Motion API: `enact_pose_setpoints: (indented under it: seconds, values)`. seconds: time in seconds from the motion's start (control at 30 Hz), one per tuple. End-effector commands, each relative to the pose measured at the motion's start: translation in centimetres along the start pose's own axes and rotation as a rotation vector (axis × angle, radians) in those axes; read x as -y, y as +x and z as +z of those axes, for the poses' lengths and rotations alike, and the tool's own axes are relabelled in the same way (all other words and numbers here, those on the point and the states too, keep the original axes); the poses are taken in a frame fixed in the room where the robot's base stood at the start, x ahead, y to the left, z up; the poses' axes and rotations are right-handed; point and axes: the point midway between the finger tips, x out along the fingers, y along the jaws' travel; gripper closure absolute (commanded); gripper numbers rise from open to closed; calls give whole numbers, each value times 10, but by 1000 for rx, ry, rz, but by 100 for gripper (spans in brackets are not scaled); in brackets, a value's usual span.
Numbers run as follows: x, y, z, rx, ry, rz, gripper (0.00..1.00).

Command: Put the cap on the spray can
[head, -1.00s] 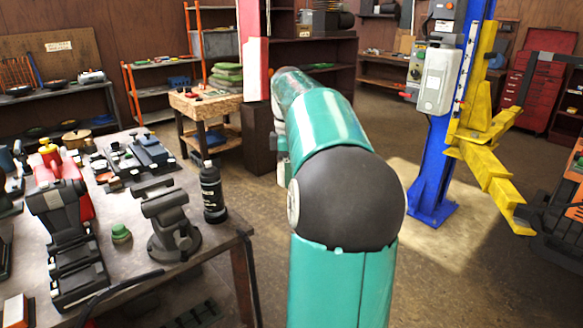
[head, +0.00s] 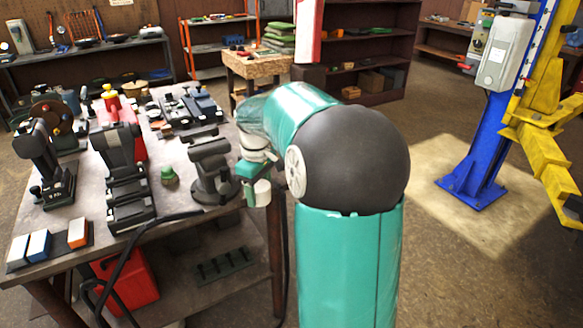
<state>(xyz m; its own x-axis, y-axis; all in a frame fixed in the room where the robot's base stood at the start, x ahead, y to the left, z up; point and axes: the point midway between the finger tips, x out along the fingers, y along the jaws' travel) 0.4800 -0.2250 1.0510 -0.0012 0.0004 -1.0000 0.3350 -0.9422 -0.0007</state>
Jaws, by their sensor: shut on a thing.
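My gripper (head: 256,193) shows only in part, small, below the wrist at the left end of my arm, by the right edge of the workbench. It points down and is shut on a small white cylinder, which looks like the cap (head: 263,193). One teal finger shows on the cap's left; the other I cannot make out. The black spray can, seen earlier standing upright right of the vise, does not show now; my forearm and wrist cover that part of the bench. I cannot tell the distance between cap and can.
The workbench (head: 75,213) holds a grey vise (head: 212,172), a green object (head: 169,175), a red and black machine (head: 118,150) and several small boxes. A red canister (head: 128,280) sits on its lower shelf. A blue lift post (head: 500,120) stands right. Floor between is clear.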

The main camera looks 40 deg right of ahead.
Motion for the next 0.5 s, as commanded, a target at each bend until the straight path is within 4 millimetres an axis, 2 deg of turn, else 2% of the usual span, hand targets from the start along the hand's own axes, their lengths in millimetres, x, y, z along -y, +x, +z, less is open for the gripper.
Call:
enact_pose_setpoints:
  seconds: [0.03,0.5]
  values:
    - [13,11,-12,3,11,-3,67]
    - [113,105,-115,2,211,-4,67]
